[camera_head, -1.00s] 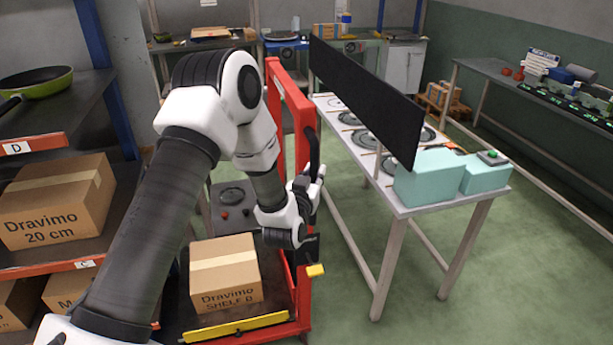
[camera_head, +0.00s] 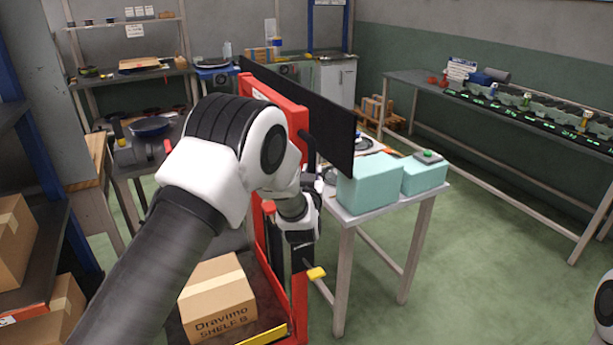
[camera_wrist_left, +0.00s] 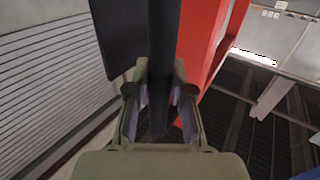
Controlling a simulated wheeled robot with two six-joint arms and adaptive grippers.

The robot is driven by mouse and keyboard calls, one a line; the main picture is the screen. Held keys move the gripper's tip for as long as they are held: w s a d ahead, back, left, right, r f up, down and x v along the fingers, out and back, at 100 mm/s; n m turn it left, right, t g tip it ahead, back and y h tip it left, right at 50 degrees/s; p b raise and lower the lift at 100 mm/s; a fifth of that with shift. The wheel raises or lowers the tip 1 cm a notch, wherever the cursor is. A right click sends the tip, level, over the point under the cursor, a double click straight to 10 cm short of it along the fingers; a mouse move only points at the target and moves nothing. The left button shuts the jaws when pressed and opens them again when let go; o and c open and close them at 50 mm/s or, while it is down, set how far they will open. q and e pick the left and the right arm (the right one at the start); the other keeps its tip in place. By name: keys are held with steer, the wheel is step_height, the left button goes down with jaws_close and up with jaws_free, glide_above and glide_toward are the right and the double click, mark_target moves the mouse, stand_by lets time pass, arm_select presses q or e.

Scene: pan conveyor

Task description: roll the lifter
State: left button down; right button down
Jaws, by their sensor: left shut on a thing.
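The lifter is a red upright frame (camera_head: 299,300) with a low platform. It stands upright in front of me in the head view. A cardboard box (camera_head: 217,300) marked "Dravimo SHELF B" sits on its platform. My left arm reaches across to the lifter's right side. In the left wrist view my left gripper (camera_wrist_left: 160,92) is shut around the black handle bar (camera_wrist_left: 164,40), beside the red frame. In the head view the handle shows at the red post, and the fingers are hard to make out. My right gripper is out of view.
A table with turquoise boxes (camera_head: 368,186) and a black panel (camera_head: 325,125) stands close to the lifter's right. Shelving with boxes (camera_head: 12,240) is at the left. A long bench (camera_head: 480,118) runs along the right wall. Green floor (camera_head: 470,290) is clear at the right front.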

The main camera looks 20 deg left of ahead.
arm_select(q)
steer(key=shift+d, duration=0.1)
steer(key=c, duration=1)
jaws_free()
steer(key=shift+w, duration=0.1)
steer(key=shift+w+d+f, duration=0.1)
steer(key=shift+d, duration=0.05)
steer(key=v, duration=1.2)
